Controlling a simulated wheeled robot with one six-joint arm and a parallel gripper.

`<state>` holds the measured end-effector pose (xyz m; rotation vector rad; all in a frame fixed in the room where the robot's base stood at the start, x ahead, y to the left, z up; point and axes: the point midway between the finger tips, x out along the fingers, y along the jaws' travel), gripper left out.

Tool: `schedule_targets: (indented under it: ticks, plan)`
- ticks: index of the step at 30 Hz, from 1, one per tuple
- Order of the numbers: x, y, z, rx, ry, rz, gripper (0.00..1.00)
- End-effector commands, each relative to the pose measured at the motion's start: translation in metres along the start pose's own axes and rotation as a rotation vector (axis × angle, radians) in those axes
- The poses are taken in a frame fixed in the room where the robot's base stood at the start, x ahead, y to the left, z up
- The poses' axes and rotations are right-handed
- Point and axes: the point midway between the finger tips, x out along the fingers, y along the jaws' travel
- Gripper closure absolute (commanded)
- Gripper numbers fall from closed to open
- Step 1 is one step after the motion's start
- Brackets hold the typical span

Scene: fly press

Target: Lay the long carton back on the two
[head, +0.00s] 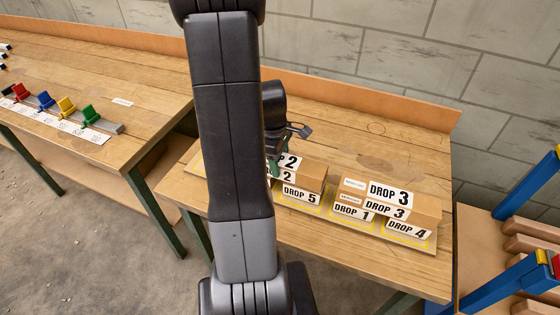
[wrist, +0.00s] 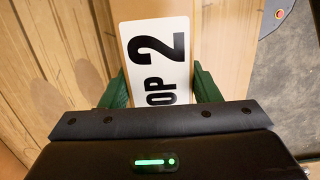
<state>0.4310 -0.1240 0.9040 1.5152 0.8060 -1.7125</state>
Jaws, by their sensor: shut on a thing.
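My gripper (head: 274,166) is shut on the long DROP 2 carton (head: 313,174). In the wrist view, green fingers (wrist: 161,88) sit on either side of the carton (wrist: 157,48), with its DROP 2 label between them. The carton lies level over the DROP 5 carton (head: 299,195); I cannot tell whether they touch. My arm hides its left part and whatever is under that end. The long DROP 3 carton (head: 424,207) lies across the DROP 1 carton (head: 352,213) and the DROP 4 carton (head: 408,232), to the right.
The cartons stand on yellow-outlined places on a wooden bench (head: 400,155) with a raised back edge. A second bench at left carries coloured clamps (head: 67,106). Blue frames with timber (head: 525,245) stand at right. The bench behind the cartons is mostly clear.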

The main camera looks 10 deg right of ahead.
Motion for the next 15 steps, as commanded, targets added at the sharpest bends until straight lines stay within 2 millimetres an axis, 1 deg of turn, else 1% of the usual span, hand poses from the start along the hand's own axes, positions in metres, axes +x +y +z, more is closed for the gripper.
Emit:
schedule_targets:
  ticks: [2, 9, 15]
  plan:
    - [0.0038, -0.0002, -0.0002, -0.001, -0.001, 0.000, 0.90]
    - [0.0041, 0.0001, -0.0005, 0.000, 0.000, 0.001, 0.90]
    - [0.0102, 0.0001, -0.0013, -0.001, 0.000, 0.001, 0.90]
